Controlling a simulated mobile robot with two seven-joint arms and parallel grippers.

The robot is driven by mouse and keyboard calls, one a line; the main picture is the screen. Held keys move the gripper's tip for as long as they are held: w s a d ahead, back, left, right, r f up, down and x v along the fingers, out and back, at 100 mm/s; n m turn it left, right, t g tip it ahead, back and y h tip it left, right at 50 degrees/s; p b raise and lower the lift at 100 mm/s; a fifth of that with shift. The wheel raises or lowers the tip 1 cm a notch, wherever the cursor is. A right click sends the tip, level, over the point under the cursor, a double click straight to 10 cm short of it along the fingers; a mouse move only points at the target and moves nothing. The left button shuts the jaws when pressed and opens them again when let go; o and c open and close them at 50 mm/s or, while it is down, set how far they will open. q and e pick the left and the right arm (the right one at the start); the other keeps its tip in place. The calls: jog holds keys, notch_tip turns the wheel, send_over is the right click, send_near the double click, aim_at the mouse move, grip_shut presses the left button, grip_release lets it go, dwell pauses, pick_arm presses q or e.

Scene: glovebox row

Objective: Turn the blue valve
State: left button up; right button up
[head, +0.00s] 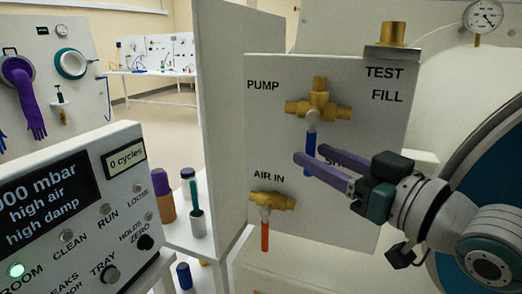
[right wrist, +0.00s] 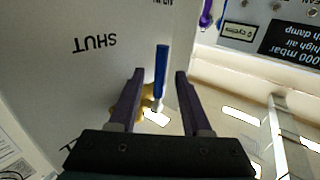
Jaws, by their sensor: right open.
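The blue valve has a brass body (head: 319,104) on the grey panel (head: 268,120), between the labels PUMP and TEST/FILL. Its blue lever (head: 311,139) hangs straight down from a white stem. My right gripper (head: 309,154) comes in from the right with purple fingers open at the lever, hiding its lower part and some of the label below. In the right wrist view the blue lever (right wrist: 161,67) shows between the two open fingers of my right gripper (right wrist: 160,73), with a gap on each side. My left gripper is not in view.
A second brass valve with a red lever (head: 265,235) hangs below, by AIR IN. A control box (head: 75,225) with knobs stands at left. Several bottles (head: 196,210) stand on a white shelf. A gauge (head: 484,16) and a round blue port (head: 490,170) are at right.

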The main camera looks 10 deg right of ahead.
jog(key=shift+x, duration=1.3)
jog(key=shift+c, duration=0.2)
grip_shut()
